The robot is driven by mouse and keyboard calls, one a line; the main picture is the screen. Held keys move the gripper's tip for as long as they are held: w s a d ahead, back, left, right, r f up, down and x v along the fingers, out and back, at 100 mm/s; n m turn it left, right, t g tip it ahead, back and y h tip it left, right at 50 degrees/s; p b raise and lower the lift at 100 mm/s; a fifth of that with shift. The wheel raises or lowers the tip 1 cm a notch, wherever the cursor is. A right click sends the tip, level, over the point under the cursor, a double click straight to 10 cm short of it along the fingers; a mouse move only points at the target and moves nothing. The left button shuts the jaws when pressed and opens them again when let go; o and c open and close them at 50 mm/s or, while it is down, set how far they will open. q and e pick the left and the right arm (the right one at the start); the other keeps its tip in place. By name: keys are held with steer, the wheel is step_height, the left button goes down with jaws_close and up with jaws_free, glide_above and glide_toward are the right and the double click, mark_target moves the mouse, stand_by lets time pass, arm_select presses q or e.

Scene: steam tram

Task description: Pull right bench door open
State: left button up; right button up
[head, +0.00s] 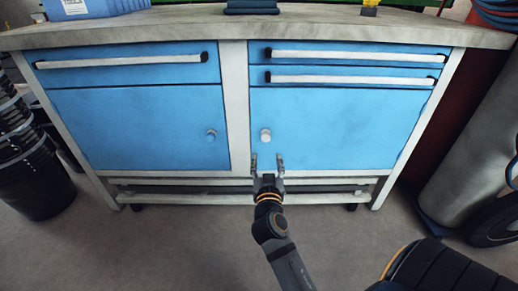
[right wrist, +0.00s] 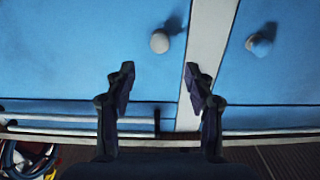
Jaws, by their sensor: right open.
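The right bench door (head: 335,130) is a blue panel under two drawers, and it is closed. Its round pale knob (head: 265,135) sits near the door's left edge, beside the grey centre post (head: 235,110). My right gripper (head: 267,160) is open and empty, with its fingers pointing at the bench just below the knob in the head view. In the right wrist view, the knob (right wrist: 160,41) shows beyond the gap between the open fingertips (right wrist: 159,75), apart from both. My left gripper is not in view.
The closed left door (head: 140,125) has its own knob (head: 211,135). White drawer handles (head: 350,79) run above the doors. Black buckets (head: 30,165) stand at left, a grey cylinder (head: 470,150) at right. The floor in front is mostly clear.

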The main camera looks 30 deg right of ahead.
mark_target(266, 140)
steer(key=b+x, duration=0.2)
steer(key=x, duration=0.7)
steer(key=shift+w+f, duration=0.1)
steer(key=shift+w, duration=0.05)
steer(key=shift+w+d, duration=0.25)
steer(key=shift+w, duration=0.05)
jaws_close()
